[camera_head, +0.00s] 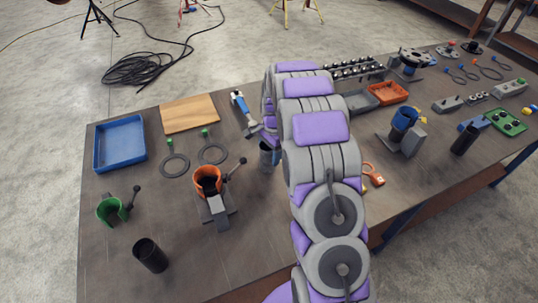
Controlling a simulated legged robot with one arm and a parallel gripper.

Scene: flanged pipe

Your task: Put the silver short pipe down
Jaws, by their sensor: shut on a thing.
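The silver short pipe (265,160) is a grey cylinder, upright, just left of my purple and grey arm near the middle of the table. My gripper (269,142) is at the pipe's upper end and shut on it. The arm hides most of the gripper and part of the pipe. I cannot tell whether the pipe's lower end touches the table.
An orange clamp holder (208,182) stands left of the pipe, with two dark rings (212,153) behind it. Bare table (262,215) shows in front.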

